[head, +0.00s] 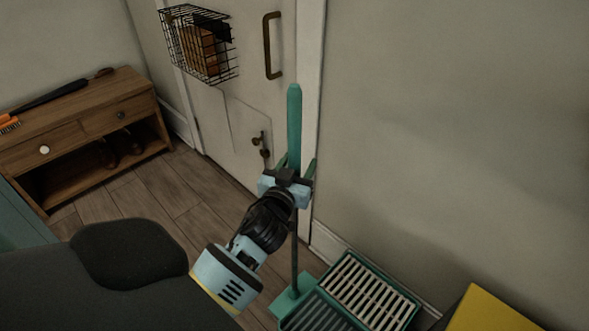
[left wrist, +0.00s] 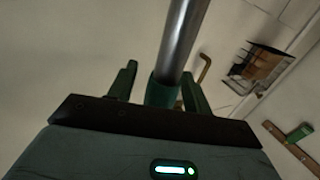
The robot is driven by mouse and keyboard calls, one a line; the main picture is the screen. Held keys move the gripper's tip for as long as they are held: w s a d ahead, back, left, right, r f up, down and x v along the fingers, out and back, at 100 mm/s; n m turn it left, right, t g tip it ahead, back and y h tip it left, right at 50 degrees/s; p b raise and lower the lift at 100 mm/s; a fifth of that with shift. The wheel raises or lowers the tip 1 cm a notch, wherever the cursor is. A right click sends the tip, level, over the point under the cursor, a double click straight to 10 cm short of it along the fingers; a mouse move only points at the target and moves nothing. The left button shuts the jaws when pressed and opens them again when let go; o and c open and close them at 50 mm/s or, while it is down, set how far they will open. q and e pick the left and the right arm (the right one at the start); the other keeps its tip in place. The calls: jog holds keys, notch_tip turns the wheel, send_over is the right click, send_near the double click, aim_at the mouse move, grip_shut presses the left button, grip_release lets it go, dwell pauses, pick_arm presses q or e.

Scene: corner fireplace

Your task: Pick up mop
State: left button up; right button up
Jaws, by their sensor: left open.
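The mop stands upright, with a green grip (head: 294,118) at its top and a thin grey pole (head: 295,250) running down toward a green bucket (head: 290,303). The mop's lower end is hidden. My left gripper (head: 295,167) is at the lower part of the green grip, with its green fingers open on either side. In the left wrist view, the mop's grey pole (left wrist: 183,35) and the green end of its grip show between the two spread fingers, with a gap visible beside the left finger. My right gripper is not in view.
The bucket's slatted grate (head: 370,290) lies beside the wall. A door (head: 240,100) with a wire basket (head: 200,45) is behind the mop. A wooden bench (head: 85,115) with a brush stands at left. A yellow object (head: 495,310) is at lower right.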

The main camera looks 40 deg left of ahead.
pick_arm(q)
jog(key=shift+c, duration=0.5)
grip_shut()
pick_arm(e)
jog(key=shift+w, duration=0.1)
pick_arm(q)
jog(key=shift+r, duration=0.1)
